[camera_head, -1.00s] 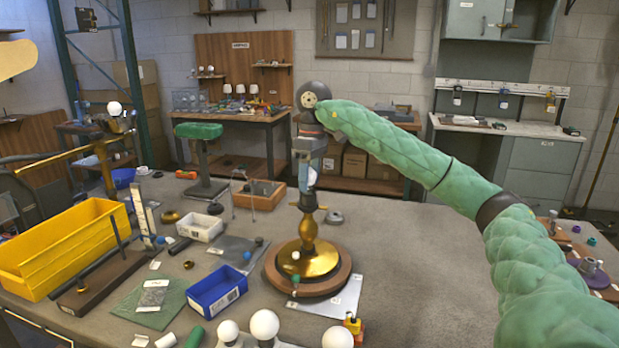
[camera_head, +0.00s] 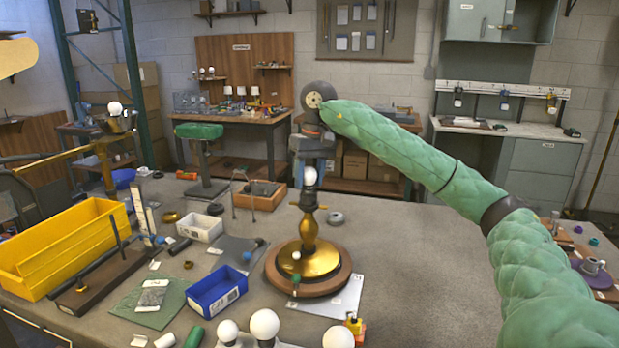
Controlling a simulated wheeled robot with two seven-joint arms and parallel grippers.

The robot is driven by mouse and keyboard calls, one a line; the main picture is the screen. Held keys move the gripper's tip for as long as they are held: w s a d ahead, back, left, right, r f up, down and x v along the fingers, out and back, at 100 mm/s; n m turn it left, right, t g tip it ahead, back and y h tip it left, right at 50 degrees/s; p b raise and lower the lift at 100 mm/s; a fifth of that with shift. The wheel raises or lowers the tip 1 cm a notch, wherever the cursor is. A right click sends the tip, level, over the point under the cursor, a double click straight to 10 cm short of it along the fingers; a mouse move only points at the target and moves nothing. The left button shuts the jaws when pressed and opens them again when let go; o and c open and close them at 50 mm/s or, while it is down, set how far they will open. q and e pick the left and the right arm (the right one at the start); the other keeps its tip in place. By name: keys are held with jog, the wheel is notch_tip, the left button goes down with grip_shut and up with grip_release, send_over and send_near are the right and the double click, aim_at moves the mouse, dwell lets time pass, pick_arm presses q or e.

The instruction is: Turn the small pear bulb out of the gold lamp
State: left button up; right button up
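The gold lamp (camera_head: 309,232) stands upright on a round wooden base (camera_head: 340,277) in the middle of the table. A small white pear bulb (camera_head: 309,176) sits at the top of the lamp's stem, in line with it. My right gripper (camera_head: 309,180) points down over the lamp from above. Its dark fingers are apart, one on each side of the bulb, and the bulb shows between them. I see no clear contact between fingers and bulb. The socket rim is too small to make out.
Several white bulbs, one of them a round globe (camera_head: 265,324), stand at the front edge. A blue bin (camera_head: 217,293), a white bin (camera_head: 201,228) and a large yellow crate (camera_head: 62,245) are on the left.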

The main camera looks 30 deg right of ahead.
aim_at(309, 168)
jog(key=c, duration=0.4)
jog(key=shift+n, duration=0.3)
jog(key=shift+o, duration=0.7)
jog(key=shift+c, duration=0.7)
jog(key=shift+r, duration=0.9)
jog(key=shift+r+p, duration=0.55)
jog(key=shift+r, duration=0.15)
jog(key=shift+r+p, duration=0.55)
jog(key=shift+r, duration=0.25)
